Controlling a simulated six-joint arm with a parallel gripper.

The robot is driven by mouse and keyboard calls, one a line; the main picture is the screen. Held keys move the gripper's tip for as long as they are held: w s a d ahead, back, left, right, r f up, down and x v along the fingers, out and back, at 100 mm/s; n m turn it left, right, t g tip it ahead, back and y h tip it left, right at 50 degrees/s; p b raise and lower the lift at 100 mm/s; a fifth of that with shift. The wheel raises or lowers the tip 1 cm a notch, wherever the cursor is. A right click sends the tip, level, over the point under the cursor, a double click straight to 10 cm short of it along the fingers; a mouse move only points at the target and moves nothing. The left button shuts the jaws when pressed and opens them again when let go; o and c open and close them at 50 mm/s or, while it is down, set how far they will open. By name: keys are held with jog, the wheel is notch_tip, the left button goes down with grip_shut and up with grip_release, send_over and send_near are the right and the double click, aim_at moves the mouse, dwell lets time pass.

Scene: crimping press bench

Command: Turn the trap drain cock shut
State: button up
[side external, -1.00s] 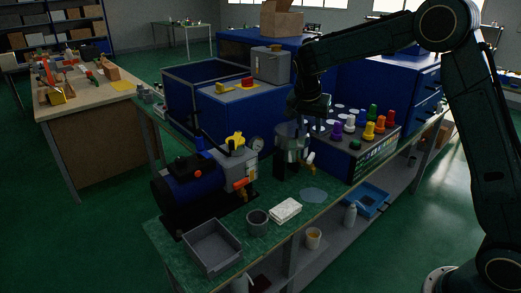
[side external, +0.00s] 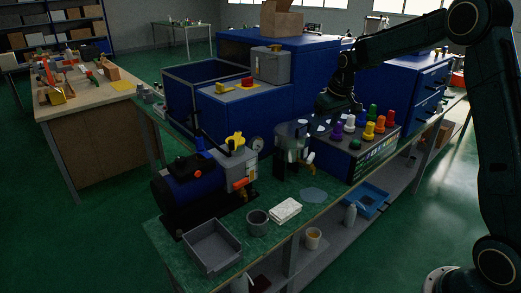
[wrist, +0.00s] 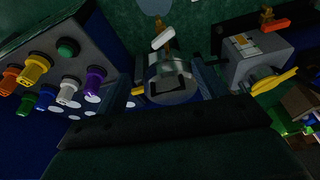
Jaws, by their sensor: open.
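The trap (side external: 291,142) is a clear-topped cylinder with a dark lower part, upright on the green bench. Low on its side is the drain cock (side external: 310,160), a small brass body with a pale handle. In the wrist view the trap (wrist: 172,82) lies centrally below me. The cock's white handle (wrist: 163,38) shows just above it in the picture, slanting across the brass. My gripper (side external: 324,109) is open and empty, above and to the right of the trap. In the wrist view its fingers (wrist: 166,88) flank the trap from above, apart from the cock.
A sloped control panel (side external: 352,147) with several coloured knobs stands right of the trap. A blue motor pump (side external: 190,181) with a gauge and yellow knob stands left. A grey cup (side external: 257,222), white block (side external: 286,210) and grey tray (side external: 212,247) are in front. Blue cabinets stand behind.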

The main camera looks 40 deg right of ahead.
aim_at(311, 156)
jog(key=shift+s+d+r+n+t+y, duration=0.2)
jog(key=shift+s+d+n+y, duration=0.15)
jog(key=shift+n, duration=0.6)
jog(key=shift+s+d+r+n+t+y, duration=0.2)
jog(key=shift+s+n+y, duration=0.15)
jog(key=shift+n, duration=0.65)
jog(key=shift+s+d+r+n+t+y, duration=0.15)
jog(key=shift+s+d+n+y, duration=0.2)
jog(key=shift+n, duration=0.6)
jog(key=shift+a+f, duration=0.1)
jog(key=shift+f, duration=0.05)
jog(key=x, duration=1.3)
jog(key=shift+w+f, duration=0.1)
jog(key=shift+f, duration=0.2)
jog(key=c, duration=1)
